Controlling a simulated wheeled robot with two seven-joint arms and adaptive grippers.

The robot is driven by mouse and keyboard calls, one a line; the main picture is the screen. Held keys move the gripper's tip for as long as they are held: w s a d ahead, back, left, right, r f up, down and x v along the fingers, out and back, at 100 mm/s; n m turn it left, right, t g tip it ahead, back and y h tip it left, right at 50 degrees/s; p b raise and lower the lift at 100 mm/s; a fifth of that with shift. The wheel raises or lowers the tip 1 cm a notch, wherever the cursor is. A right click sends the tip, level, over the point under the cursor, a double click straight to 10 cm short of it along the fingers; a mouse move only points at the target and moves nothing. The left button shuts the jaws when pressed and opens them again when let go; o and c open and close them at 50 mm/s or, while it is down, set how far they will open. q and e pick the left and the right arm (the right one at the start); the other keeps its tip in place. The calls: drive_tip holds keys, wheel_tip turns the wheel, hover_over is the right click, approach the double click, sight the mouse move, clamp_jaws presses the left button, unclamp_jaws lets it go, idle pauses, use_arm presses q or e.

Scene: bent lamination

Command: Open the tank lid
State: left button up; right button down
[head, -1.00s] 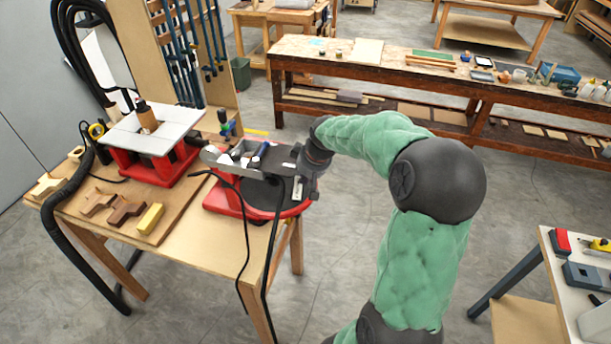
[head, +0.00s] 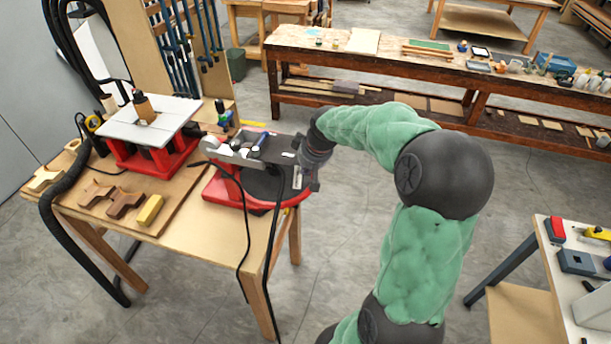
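My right arm with green padding comes in from the lower right. It reaches over to the right end of the near wooden table. My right gripper (head: 299,177) is at the right edge of a red-based machine (head: 218,190) with a dark round plate and a grey arm on top. The gripper is small and dark against the machine. I cannot tell whether its fingers are open or whether they touch anything. I cannot make out a tank or a lid with certainty. My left gripper is not in view.
A red router table with a white top (head: 176,118) stands on the near wooden table, by wood pieces and a yellow block (head: 150,210). Black cords hang over the front edge. A long workbench (head: 390,62) stands behind. A white-topped table (head: 562,290) is at right. Open floor lies between.

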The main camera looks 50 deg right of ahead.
drive_tip(key=shift+w+d+f, duration=0.1)
drive_tip(key=shift+w+f, duration=0.05)
drive_tip(key=shift+w, duration=0.15)
drive_tip(key=c, duration=1)
unclamp_jaws()
drive_tip(key=shift+s, duration=0.2)
drive_tip(key=shift+o, duration=0.2)
drive_tip(key=shift+w, duration=0.15)
drive_tip(key=s+a+f+v, duration=0.1)
drive_tip(key=a+v, duration=0.1)
drive_tip(key=v, duration=1.1)
drive_tip(key=shift+s+a+r, duration=0.15)
drive_tip(key=shift+s+a, duration=0.1)
